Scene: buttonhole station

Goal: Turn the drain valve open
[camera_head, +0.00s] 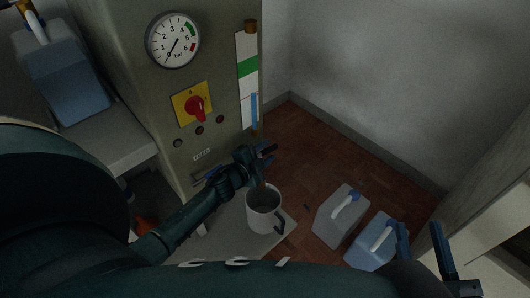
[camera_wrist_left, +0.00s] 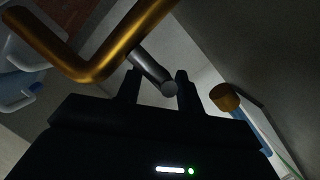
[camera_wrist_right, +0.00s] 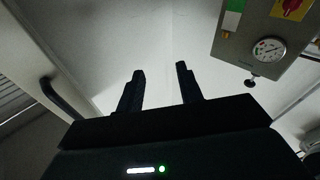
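The drain valve shows in the left wrist view as a bent brass pipe (camera_wrist_left: 95,62) with a dark grey cylindrical handle (camera_wrist_left: 152,70). My left gripper (camera_wrist_left: 158,80) is open, with the handle's rounded end in line between its fingers and a visible gap on each side. I cannot tell whether a finger touches it. In the head view my left gripper (camera_head: 264,153) is at the machine's lower front, right of a small label (camera_head: 202,154), and hides most of the valve. My right gripper (camera_head: 424,240) is open and empty at the lower right; its fingers also show in the right wrist view (camera_wrist_right: 161,78).
A mug (camera_head: 263,222) stands on a ledge below the left gripper. The machine carries a gauge (camera_head: 173,40), a red knob (camera_head: 195,106) and a sight tube (camera_head: 247,80). Two jugs (camera_head: 340,215) (camera_head: 371,241) stand on the floor; another (camera_head: 62,75) is at the upper left.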

